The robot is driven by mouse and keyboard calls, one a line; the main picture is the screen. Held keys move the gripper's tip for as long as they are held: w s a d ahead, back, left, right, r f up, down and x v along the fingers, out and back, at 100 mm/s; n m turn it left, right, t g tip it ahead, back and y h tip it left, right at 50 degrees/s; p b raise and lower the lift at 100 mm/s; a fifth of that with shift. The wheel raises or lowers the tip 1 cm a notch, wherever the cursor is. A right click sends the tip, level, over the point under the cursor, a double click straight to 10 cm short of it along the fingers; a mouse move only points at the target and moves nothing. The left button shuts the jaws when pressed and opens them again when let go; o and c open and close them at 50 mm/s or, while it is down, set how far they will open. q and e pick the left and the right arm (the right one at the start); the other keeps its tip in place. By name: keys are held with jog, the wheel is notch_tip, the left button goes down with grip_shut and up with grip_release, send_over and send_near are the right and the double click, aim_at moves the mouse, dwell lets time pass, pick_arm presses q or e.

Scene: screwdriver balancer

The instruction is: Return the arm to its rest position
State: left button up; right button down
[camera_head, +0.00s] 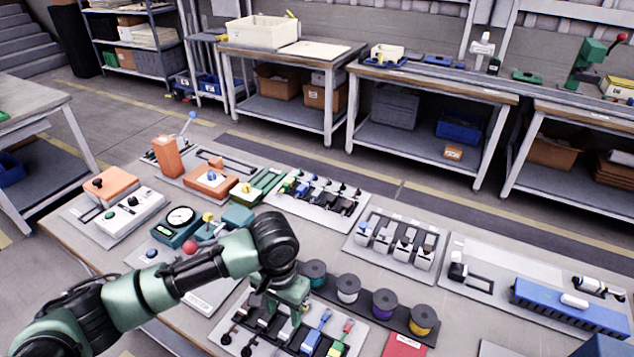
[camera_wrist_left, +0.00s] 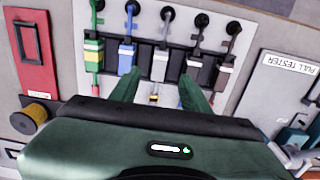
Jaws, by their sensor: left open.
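A pale-handled tool (camera_wrist_left: 160,65) shows between the fingers. Whether the fingers touch the rack I cannot tell. My right gripper is not in view.
A row of spools (camera_head: 384,304) stands right of the gripper. A pull tester panel (camera_wrist_left: 284,85) lies beside the rack. Switch and lever panels (camera_head: 210,180) fill the bench's back left. A blue device (camera_head: 570,308) lies at the right. The floor (camera_head: 480,215) behind the bench is clear.

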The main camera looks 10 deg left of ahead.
pick_arm(q)
jog(key=s+d+h, duration=0.1)
jog(key=s+d, duration=0.1)
jog(key=s+d+f+m, duration=0.1)
jog(key=s+d, duration=0.1)
jog(key=s+d+f+t+h, duration=0.1)
jog(key=s+d, duration=0.1)
jog(key=d, duration=0.1)
jog(key=shift+f+h, duration=0.1)
jog(key=shift+h, duration=0.2)
jog(key=s+t+h, duration=0.1)
jog(key=s, duration=0.2)
jog(key=shift+d, duration=0.15)
jog(key=s+a+f+n+t+y, duration=0.1)
jog(key=s+a+n+y, duration=0.1)
jog(key=s+a, duration=0.4)
jog(key=s+a+n+t+y, duration=0.1)
jog(key=s+a, duration=0.3)
jog(key=a, duration=0.4)
notch_tip(320, 180, down, 26)
jog(key=s+g+b, duration=0.1)
jog(key=g, duration=0.1)
jog(key=s+a+f+g, duration=0.1)
jog(key=s+a+f, duration=0.2)
jog(key=s+f, duration=1.3)
notch_tip(320, 180, down, 2)
jog(key=shift+s+a+f+y+b, duration=0.1)
jog(key=shift+s+a+y+b, duration=0.05)
jog(key=shift+s+y+b, duration=0.2)
jog(key=shift+w, duration=0.15)
